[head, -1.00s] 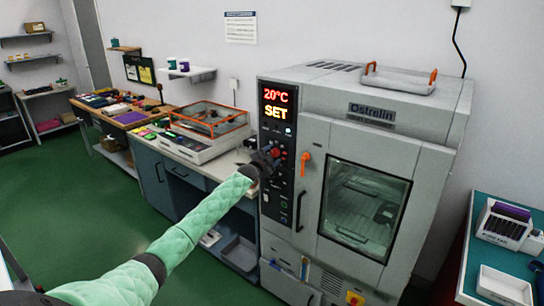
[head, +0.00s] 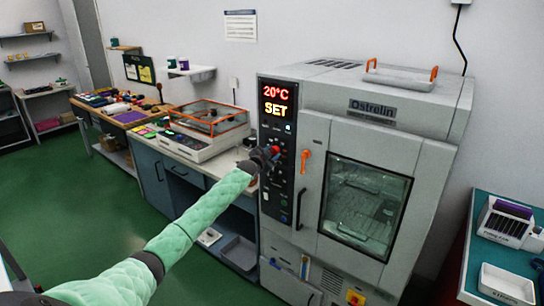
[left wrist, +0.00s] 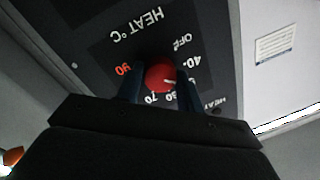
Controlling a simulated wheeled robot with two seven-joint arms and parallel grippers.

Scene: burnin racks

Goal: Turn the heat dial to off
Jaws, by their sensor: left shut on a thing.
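The red heat dial (left wrist: 160,77) sits on the black control panel (left wrist: 88,50) of the grey oven (head: 375,130). In the left wrist view, upside-down labels ring it, with OFF, 40, 70 and 90 legible. A white pointer mark on the dial faces right in that view, towards a partly hidden label below 40. My left gripper (left wrist: 160,90) is shut on the dial, one finger on each side. In the head view, my left gripper (head: 265,156) reaches the panel from the left. My right gripper is not in view.
The display (head: 276,102) reads 20°C and SET. An orange-handled latch (head: 305,162) and a dark door handle (head: 300,208) stand right of the panel. A workbench (head: 185,180) runs left of the oven. A teal table (head: 490,262) stands at the right.

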